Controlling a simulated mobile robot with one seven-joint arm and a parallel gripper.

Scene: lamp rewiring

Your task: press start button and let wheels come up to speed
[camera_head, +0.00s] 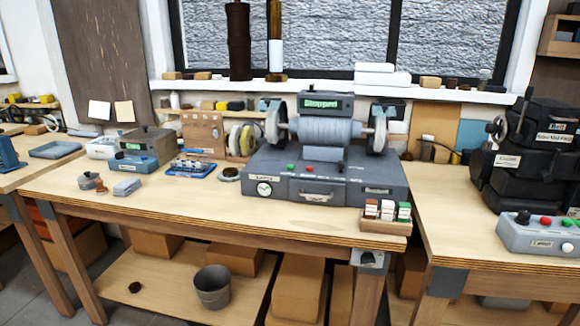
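The grey bench grinder (265,170) stands at the back of the middle workbench. Its display (321,104) reads "Stopped" in green. It has a left wheel (276,126) and a right wheel (379,132), one at each end of the motor. Any lettering on these buttons is too small to read. Below them are a drawer with a handle and a round dial at the left. My gripper is not in view.
A rack of small blocks (385,222) stands at the bench's front right. Small tools and boxes lie left of the grinder. The right bench holds a dark machine (530,160) and a grey control box (535,238) with coloured buttons. The middle bench's front (215,210) is clear.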

